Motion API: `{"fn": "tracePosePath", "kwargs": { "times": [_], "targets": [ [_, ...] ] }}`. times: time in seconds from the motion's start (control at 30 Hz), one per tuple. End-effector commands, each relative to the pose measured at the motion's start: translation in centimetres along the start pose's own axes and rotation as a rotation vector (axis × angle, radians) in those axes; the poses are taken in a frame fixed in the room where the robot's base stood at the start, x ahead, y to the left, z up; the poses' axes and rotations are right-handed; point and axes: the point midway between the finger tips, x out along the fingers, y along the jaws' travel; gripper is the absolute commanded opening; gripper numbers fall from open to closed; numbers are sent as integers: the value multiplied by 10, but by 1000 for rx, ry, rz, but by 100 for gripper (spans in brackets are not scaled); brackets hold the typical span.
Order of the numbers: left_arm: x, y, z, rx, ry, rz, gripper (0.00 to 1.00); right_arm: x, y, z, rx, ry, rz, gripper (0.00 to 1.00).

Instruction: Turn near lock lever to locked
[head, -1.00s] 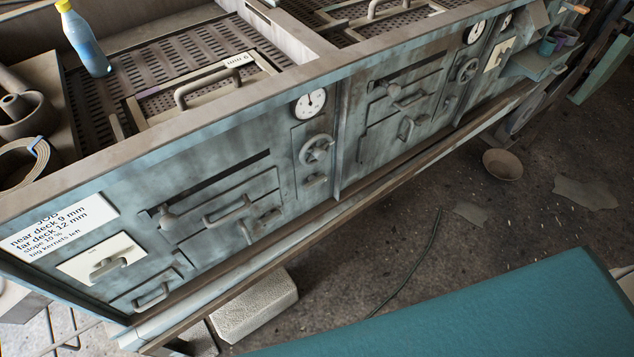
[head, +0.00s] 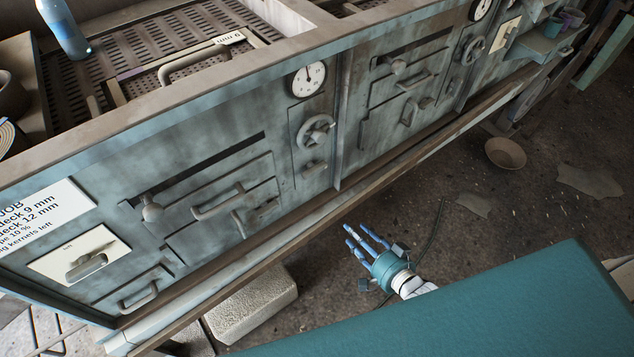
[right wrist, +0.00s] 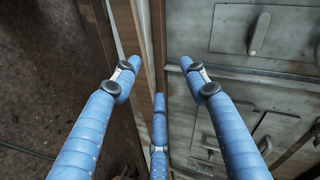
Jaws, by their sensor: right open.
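The machine's grey-blue front panel (head: 120,190) runs diagonally across the head view. A small lever (head: 240,222) sits on the near section, below the drawer handle (head: 218,202); it looks like the near lock lever, but its lock marking cannot be read. My right gripper (head: 354,238) has blue fingers spread open and empty. It is over the floor to the right of the near section, apart from the lever. In the right wrist view the open fingers (right wrist: 155,75) point along the machine's edge, with panel fittings to the right. My left gripper is out of view.
A ledge (head: 250,255) runs along the machine's foot. A pale block (head: 250,305) lies below it. A handwheel (head: 316,132) and dial gauge (head: 307,78) are on the panel. A teal surface (head: 480,315) fills the lower right. A bowl (head: 505,153) is on the floor.

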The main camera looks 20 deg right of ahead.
Motion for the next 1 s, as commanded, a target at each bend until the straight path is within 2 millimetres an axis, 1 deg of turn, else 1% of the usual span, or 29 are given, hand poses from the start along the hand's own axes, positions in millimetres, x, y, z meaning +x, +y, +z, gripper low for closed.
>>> {"fn": "tracePosePath", "kwargs": {
  "times": [0.03, 0.1, 0.2, 0.27, 0.37, 0.43, 0.8, 0.9, 1.0],
  "targets": [
    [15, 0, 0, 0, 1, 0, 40, 6, -29, -10, 107, 15, -103, 44],
    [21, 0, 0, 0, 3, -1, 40, 4, -70, -23, 252, 21, -219, 44],
    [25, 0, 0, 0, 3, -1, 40, -1, -107, -35, 389, 12, -324, 44],
    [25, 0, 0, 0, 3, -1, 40, -3, -119, -39, 433, 7, -356, 44],
    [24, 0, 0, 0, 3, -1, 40, 2, -128, -42, 458, 4, -373, 44],
    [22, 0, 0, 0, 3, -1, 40, 10, -132, -44, 458, 6, -374, 44],
    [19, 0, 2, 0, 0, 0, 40, 74, -155, -49, 454, 6, -371, 44],
    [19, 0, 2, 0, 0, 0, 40, 85, -158, -50, 454, 6, -370, 44],
    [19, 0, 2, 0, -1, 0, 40, 93, -160, -50, 453, 6, -369, 44]
  ]
}}
